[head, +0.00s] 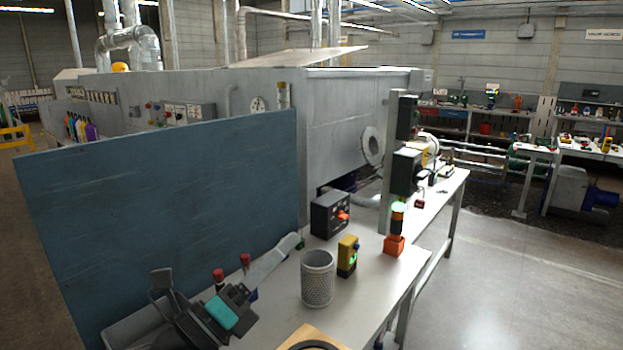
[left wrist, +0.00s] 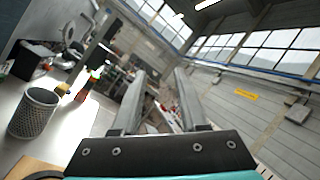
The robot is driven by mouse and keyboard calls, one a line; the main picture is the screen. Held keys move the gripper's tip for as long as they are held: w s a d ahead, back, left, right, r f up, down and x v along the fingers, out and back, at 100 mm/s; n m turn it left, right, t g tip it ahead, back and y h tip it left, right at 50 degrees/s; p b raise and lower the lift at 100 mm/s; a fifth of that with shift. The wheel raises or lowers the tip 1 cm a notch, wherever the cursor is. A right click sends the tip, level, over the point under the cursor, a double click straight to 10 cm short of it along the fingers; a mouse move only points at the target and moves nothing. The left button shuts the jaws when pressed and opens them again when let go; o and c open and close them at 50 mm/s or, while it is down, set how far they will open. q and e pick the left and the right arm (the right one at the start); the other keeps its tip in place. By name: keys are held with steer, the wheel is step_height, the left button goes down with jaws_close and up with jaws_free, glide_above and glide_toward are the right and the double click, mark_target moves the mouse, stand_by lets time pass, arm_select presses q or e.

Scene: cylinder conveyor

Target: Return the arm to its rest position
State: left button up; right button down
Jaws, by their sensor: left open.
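My left gripper (head: 288,245) shows in the head view at the lower left, with a teal panel on its body and long grey fingers pointing up and right. In the head view its fingers overlap, so the gap is hard to see there. In the left wrist view the gripper (left wrist: 160,73) has its two fingers clearly apart, with nothing between them. It is above the left part of the workbench (head: 375,282), left of a grey mesh cup (head: 318,279), and appears to touch nothing. My right gripper is in neither view.
On the bench stand a yellow device (head: 347,254), a black control box (head: 329,215) and an orange-based signal light (head: 395,245). A wooden board (head: 292,345) lies at the front edge. Red-capped items (head: 218,275) stand behind my gripper. A blue panel (head: 165,195) rises behind the bench.

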arm_select(q)
steer(key=s+a+f+n+g+y, duration=0.1)
steer(key=s+a+f+n+y, duration=0.1)
steer(key=a+f+n+y, duration=0.8)
steer(key=s+a+f+n+y, duration=0.25)
steer(key=f+n+y, duration=0.35)
steer(key=n, duration=0.9)
steer(key=s+d+f+n+g+h, duration=0.1)
steer(key=s+f+n+g, duration=0.45)
steer(key=s, duration=0.55)
steer(key=s+f+n+g, duration=0.3)
steer(key=s+f+g, duration=0.3)
steer(key=s+f, duration=0.35)
step_height(320, 180, down, 25)
steer(key=s+g+b, duration=0.2)
steer(key=b, duration=0.2)
steer(key=s+a+f+b, duration=0.2)
steer(key=s+f, duration=1.3)
steer(key=f, duration=0.1)
steer(key=shift+s+a+f+g+b, duration=0.2)
steer(key=shift+a+f+g+b, duration=0.1)
steer(key=shift+f+g+b, duration=0.05)
